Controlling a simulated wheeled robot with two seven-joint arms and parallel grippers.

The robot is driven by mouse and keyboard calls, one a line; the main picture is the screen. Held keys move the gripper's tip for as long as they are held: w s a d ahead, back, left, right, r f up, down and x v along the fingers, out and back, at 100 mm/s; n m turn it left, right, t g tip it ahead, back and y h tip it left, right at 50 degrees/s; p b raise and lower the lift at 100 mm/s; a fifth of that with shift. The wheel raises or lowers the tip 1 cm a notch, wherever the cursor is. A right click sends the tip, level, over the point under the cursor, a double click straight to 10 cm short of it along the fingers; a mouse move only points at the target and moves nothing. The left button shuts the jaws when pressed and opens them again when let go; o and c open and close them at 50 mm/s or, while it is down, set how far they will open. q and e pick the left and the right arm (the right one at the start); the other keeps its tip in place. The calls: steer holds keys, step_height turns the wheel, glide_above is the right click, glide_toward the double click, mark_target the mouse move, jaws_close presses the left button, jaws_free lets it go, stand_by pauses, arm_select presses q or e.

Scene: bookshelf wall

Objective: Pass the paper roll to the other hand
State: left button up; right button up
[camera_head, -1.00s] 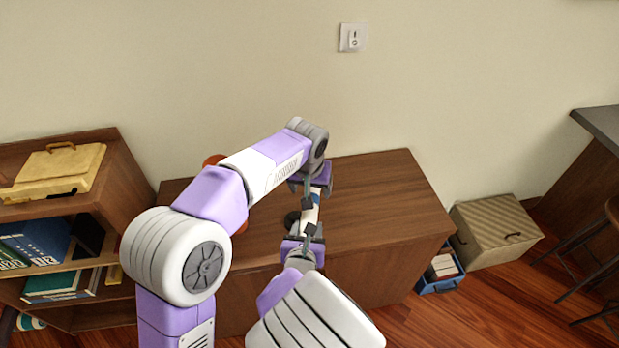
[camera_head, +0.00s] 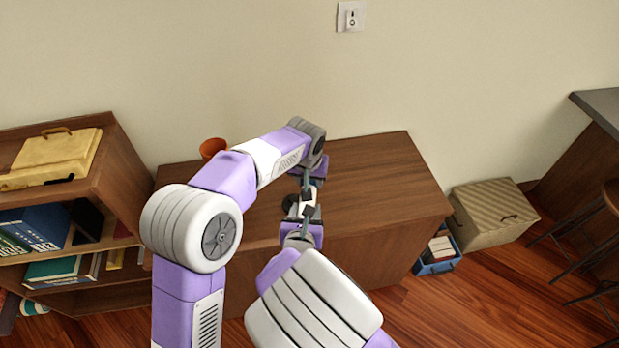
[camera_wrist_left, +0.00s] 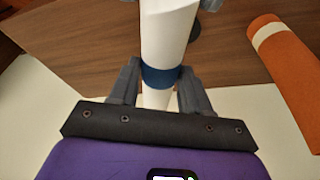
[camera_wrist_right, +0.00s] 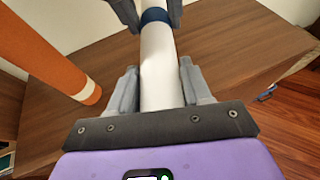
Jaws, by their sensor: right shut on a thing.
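The paper roll is white with a dark blue band. It shows in the left wrist view (camera_wrist_left: 167,35) and the right wrist view (camera_wrist_right: 158,65), held above the wooden cabinet. My right gripper (camera_head: 306,212) is shut on its white part. My left gripper (camera_head: 308,182) is at the other end, with its fingers on both sides of the roll by the blue band; I cannot tell whether they press on it. In the head view the arms and grippers hide most of the roll.
An orange roll with a white band (camera_wrist_left: 283,70) stands on the wooden cabinet (camera_head: 385,185), left of my arms in the head view (camera_head: 212,147). A bookshelf (camera_head: 125,165) is at the left. A blue bin (camera_head: 437,267) and a striped box (camera_head: 490,222) are on the floor at right.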

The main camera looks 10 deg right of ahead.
arm_select(q)
steer(key=c, duration=0.4)
jaws_close()
arm_select(e)
steer(key=o, duration=1.2)
steer(key=shift+c, duration=0.2)
